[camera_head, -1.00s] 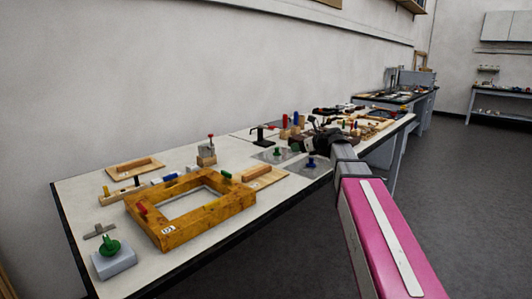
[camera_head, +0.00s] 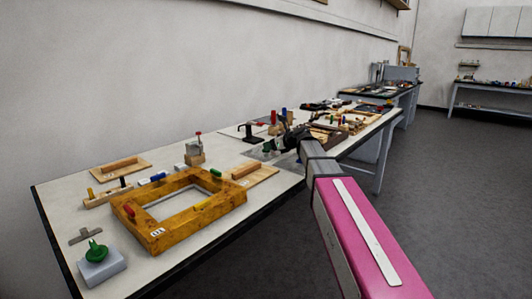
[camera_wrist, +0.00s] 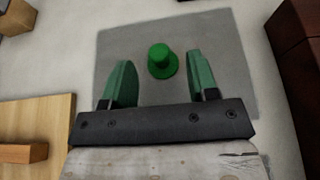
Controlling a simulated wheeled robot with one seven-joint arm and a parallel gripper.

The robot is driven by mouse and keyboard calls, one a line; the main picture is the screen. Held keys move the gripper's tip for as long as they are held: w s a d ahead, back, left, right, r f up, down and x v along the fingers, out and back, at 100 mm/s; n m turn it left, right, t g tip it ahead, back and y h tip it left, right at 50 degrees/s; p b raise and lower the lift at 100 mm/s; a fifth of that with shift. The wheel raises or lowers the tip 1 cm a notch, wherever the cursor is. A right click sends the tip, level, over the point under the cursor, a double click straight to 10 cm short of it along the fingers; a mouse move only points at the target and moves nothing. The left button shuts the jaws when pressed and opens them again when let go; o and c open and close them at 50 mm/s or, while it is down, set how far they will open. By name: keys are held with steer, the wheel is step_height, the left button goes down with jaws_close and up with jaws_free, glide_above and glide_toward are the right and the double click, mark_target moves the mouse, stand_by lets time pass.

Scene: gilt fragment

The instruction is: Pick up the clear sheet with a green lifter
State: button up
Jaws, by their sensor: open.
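The clear sheet (camera_wrist: 215,55) lies flat on the white bench top and looks grey and see-through in the wrist view. Its green lifter (camera_wrist: 162,62), a knob on a round base, stands up from it. My gripper (camera_wrist: 162,68) is open, with one green finger on each side of the lifter in the picture and apart from it. I cannot tell the height of the fingers above the sheet. In the head view the lifter (camera_head: 267,147) shows small beside my gripper (camera_head: 276,143), and my arm hides part of that area.
A wooden board with a handle (camera_wrist: 40,125) lies left of the sheet, and a dark brown block (camera_wrist: 295,50) stands on its right. In the head view a yellow wooden frame (camera_head: 155,240) lies nearer, and a grey block with a green knob (camera_head: 101,268) stands at the near corner.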

steer(key=x, duration=0.3)
steer(key=shift+s, duration=0.1)
jaws_close()
